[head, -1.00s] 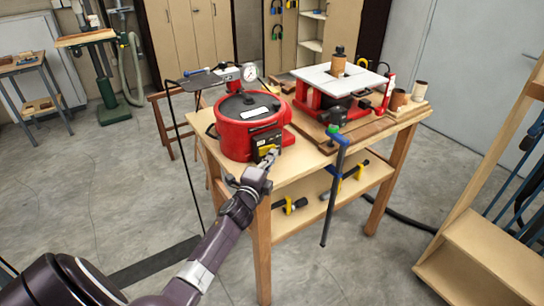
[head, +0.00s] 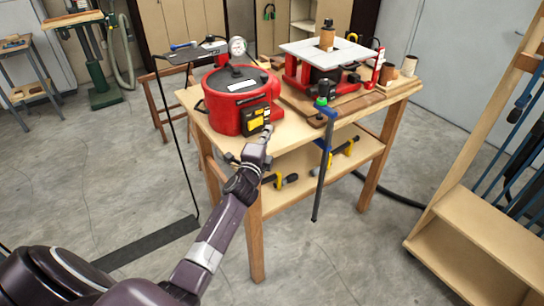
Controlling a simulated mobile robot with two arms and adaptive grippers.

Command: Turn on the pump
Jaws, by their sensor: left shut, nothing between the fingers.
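The pump (head: 228,98) is a red round pot with a black lid and a pressure gauge on top, standing on the left part of the wooden workbench. A black switch box with yellow parts (head: 254,121) is on its front side. My left gripper (head: 267,133) is shut and empty, with its tip at the lower right of the switch box. I cannot tell whether the tip touches the box. The tip hides a small part of the box's lower right corner. The switch's exact position is too small to tell. My right gripper is not in view.
A white-topped red machine (head: 325,53) stands on the bench (head: 393,104) behind and right of the pump. A blue and black clamp (head: 322,150) hangs at the bench's front edge. More clamps lie on the lower shelf. A wooden rack (head: 470,232) stands at right.

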